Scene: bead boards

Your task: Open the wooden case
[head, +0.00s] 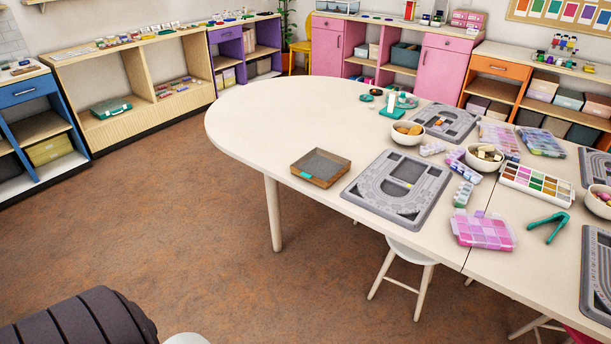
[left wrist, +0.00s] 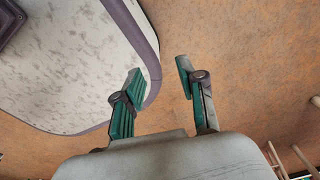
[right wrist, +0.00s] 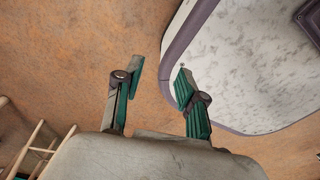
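A shallow brown wooden case (head: 321,168) with a grey top face and a small teal tab on its front side lies on the near left part of the large cream table (head: 262,110). I cannot tell whether the grey face is a lid or the inside. Neither gripper shows in the head view, and the case shows in neither wrist view. My right gripper (right wrist: 160,70) is also open and empty over the floor.
A grey bead board (head: 400,188) lies right of the case. The table is clear left of the case. A white stool (head: 408,252) stands under the front edge.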

